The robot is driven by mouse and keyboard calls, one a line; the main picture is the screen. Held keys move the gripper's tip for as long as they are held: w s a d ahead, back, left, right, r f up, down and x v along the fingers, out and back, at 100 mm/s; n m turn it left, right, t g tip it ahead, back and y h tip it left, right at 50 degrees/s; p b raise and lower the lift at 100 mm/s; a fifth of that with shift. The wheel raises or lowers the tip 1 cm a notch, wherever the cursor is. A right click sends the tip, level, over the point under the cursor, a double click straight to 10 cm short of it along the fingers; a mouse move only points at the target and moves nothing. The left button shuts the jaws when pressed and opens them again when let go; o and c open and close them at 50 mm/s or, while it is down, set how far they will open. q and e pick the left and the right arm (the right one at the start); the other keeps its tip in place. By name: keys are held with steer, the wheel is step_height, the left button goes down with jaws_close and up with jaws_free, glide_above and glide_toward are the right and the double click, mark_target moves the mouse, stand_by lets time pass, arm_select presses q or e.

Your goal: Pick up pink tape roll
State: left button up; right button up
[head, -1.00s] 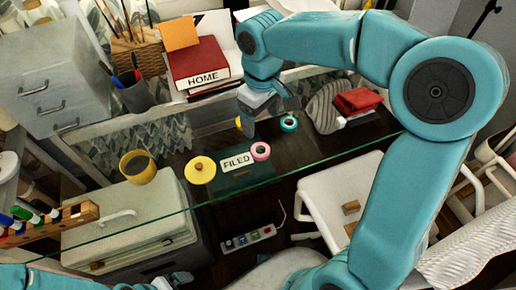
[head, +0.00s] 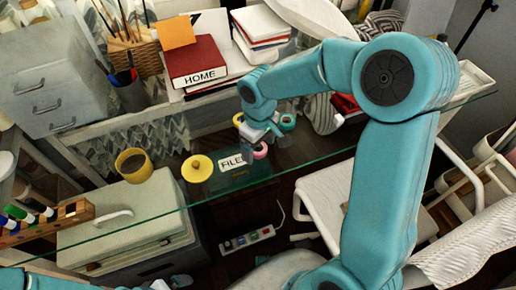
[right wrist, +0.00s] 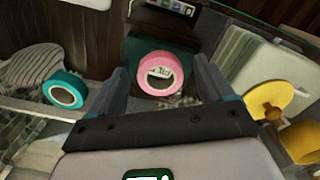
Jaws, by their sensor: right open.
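In the right wrist view the pink tape roll (right wrist: 159,58) sits between the spread fingers of my right gripper (right wrist: 162,82), which is open and empty. I cannot tell whether the fingertips are level with the roll. My left gripper (head: 168,284) is at the bottom edge of the head view, cut off, and its jaws are not clear.
A teal tape roll (head: 287,122) lies to the right behind the gripper; it also shows in the wrist view (right wrist: 63,103). A yellow round piece with a knob (head: 197,168) and a yellow mug (head: 134,165) stand left. The glass edge runs in front; books stand behind.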

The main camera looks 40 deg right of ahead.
steer(key=c, duration=1.1)
